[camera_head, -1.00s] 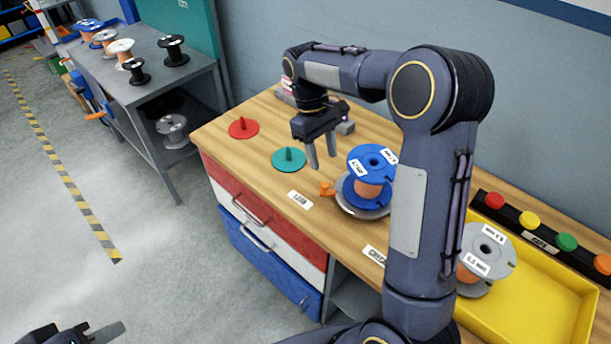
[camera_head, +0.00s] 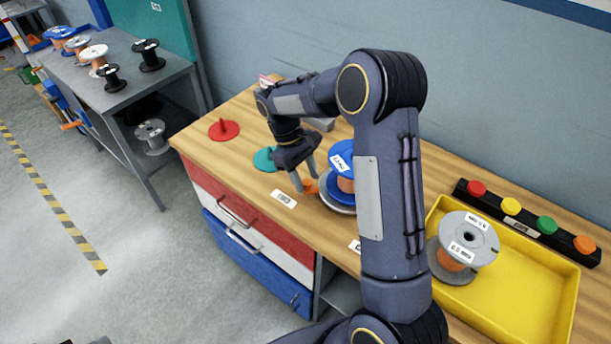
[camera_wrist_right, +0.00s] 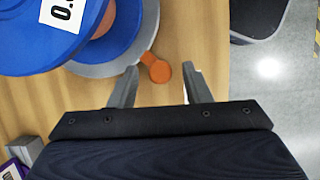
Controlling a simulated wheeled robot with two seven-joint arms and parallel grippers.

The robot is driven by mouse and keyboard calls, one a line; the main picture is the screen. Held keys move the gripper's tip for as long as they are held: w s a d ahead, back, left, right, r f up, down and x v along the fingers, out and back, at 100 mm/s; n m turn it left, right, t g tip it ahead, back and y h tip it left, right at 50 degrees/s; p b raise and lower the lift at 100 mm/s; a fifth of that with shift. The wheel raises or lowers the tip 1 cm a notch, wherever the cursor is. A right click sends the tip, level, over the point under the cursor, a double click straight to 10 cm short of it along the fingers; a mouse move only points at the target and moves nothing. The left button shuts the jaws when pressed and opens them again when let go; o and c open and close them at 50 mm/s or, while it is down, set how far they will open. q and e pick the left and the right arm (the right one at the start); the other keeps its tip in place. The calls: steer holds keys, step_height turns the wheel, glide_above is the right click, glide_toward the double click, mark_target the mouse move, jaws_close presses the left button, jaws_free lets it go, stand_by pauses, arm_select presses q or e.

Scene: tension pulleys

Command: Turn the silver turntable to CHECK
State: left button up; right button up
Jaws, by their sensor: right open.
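The silver turntable (camera_head: 337,207) sits on the wooden bench, partly hidden behind my right arm. It carries a blue spool (camera_head: 341,160) with orange winding. Its orange handle (camera_head: 311,187) points left, near a white label (camera_head: 284,199) at the bench edge. Another label (camera_head: 355,246), CHECK in the earlier view, is now partly hidden by my arm. My right gripper (camera_head: 305,187) is open at the handle. In the right wrist view the orange knob (camera_wrist_right: 157,69) lies between the open fingertips, with gaps on both sides. Only a sliver of my left gripper shows at the bottom left edge.
A red disc (camera_head: 224,130) and a teal disc (camera_head: 265,159) with upright tabs lie on the bench left of the gripper. A yellow tray (camera_head: 530,290) with a grey spool (camera_head: 468,240) and a row of coloured buttons (camera_head: 527,222) stand to the right.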

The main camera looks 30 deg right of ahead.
steer(key=shift+f, duration=0.15)
jaws_close()
